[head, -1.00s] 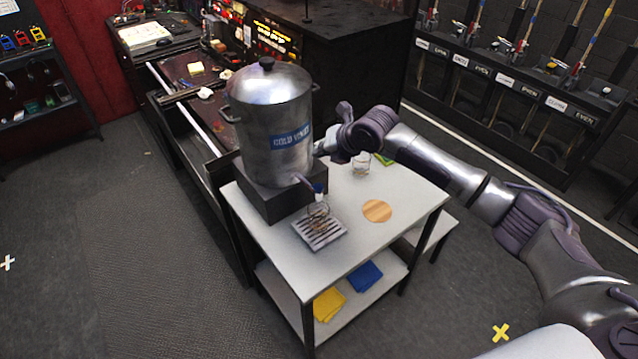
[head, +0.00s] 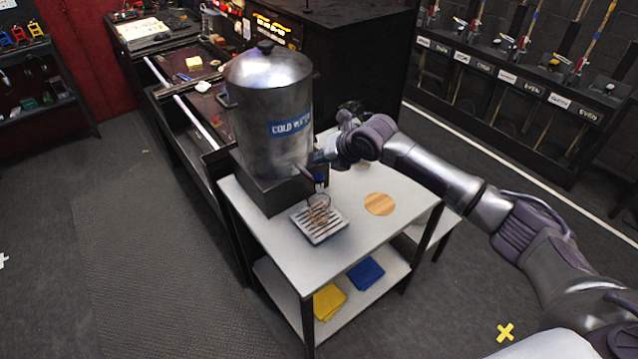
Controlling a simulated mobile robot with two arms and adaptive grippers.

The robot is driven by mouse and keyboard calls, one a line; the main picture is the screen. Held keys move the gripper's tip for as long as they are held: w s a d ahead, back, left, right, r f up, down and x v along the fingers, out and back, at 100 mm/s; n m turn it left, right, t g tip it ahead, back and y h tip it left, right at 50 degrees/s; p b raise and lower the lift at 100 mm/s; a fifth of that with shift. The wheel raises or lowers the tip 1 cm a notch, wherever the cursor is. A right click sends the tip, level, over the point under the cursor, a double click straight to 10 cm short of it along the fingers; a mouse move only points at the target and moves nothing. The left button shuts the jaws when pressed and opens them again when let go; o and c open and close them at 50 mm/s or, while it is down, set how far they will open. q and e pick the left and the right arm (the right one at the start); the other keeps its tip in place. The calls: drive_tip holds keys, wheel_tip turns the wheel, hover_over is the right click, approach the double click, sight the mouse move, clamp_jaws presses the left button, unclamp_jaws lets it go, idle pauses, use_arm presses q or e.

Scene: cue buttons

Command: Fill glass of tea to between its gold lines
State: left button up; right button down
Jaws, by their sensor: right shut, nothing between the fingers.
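A large metal urn (head: 265,110) labelled "COLD WATER" stands on a black block at the back left of the white cart. My right gripper (head: 322,156) is shut and empty beside the urn, just above and behind the tap. Whether it touches the tap I cannot tell. My left gripper is out of view.
A round wooden coaster (head: 380,204) lies on the cart top (head: 290,255), right of the tray. Another glass behind my right wrist is mostly hidden. Yellow (head: 328,301) and blue (head: 366,273) cloths lie on the lower shelf. The cart's front top is clear.

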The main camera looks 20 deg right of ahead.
sight(321, 177)
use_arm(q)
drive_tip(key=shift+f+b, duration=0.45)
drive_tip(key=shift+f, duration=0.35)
use_arm(e)
drive_tip(key=shift+f, duration=1.25)
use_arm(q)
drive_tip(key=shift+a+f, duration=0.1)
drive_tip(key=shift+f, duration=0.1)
use_arm(e)
drive_tip(key=shift+f, duration=0.45)
use_arm(q)
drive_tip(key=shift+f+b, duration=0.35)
drive_tip(key=shift+b, duration=0.2)
use_arm(e)
drive_tip(key=shift+f, duration=0.6)
drive_tip(key=shift+r, duration=0.1)
idle(1.4)
use_arm(q)
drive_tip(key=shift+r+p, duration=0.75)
drive_tip(key=shift+p, duration=0.05)
use_arm(e)
drive_tip(key=shift+r, duration=0.95)
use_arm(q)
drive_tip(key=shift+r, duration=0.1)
use_arm(e)
drive_tip(key=shift+r, duration=0.1)
